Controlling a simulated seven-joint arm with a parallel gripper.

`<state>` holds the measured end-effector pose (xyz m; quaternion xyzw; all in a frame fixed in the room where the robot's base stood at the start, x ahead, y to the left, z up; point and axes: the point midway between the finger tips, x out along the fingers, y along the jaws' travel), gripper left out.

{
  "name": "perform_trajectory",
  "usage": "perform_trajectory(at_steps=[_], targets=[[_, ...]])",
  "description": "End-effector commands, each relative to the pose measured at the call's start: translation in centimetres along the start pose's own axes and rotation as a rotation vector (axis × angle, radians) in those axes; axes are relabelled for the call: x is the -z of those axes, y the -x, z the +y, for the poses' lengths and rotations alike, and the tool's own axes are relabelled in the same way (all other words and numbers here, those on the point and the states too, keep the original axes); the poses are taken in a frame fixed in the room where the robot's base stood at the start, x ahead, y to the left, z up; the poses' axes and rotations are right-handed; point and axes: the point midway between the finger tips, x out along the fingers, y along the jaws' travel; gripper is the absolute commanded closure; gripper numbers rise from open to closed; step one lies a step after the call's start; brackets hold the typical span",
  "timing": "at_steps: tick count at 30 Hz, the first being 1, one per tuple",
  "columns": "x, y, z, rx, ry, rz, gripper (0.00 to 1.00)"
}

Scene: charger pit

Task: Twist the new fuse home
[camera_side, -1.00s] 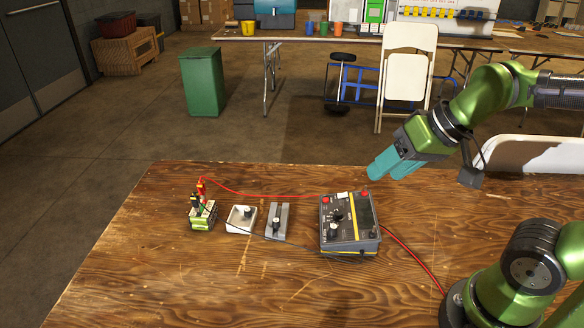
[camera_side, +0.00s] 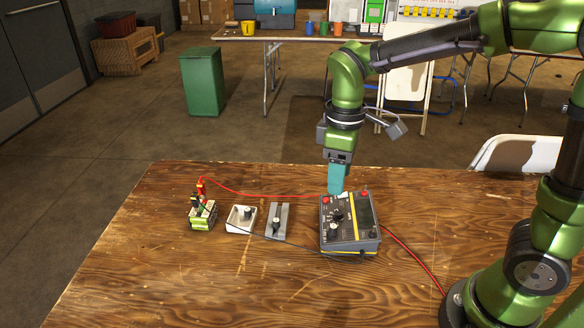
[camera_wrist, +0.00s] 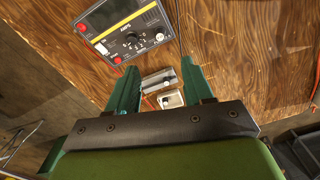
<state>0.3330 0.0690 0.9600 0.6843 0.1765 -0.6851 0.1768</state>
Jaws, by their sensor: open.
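The black charger box (camera_side: 367,236) with a yellow stripe stands on the wooden table, and fills the top left of the wrist view (camera_wrist: 98,22). A dark knob with a pale lower band (camera_side: 332,231) sits upright at its front left corner; I cannot tell whether this is the fuse. A grey block (camera_side: 284,212) with a dark knob and a pale block (camera_side: 233,224) with a knob stand left of the box. My gripper (camera_side: 336,192) points down at the box's back edge in the picture. In the wrist view its fingers (camera_wrist: 159,72) are apart and empty.
A red cable (camera_side: 258,196) runs behind the blocks to the box, and a dark cable passes in front. The table's front and left are clear.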

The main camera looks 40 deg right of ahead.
Motion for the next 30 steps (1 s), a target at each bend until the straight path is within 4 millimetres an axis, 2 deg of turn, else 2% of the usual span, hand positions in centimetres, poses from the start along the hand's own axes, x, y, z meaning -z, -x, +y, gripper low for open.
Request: perform_trajectory(at_steps=[1, 12, 18, 24, 30], targets=[[-0.1, -1.2, 0.0, 0.001, 0.001, -0.006, 0.49], [-0.1, -8.6, 0.0, 0.002, -0.001, -0.005, 0.49], [-0.1, -11.7, 0.0, 0.002, -0.002, -0.003, 0.49], [0.0, -13.1, 0.0, 0.0, -0.001, 0.0, 0.49], [0.0, -13.3, 0.0, 0.0, -0.002, 0.002, 0.49]])
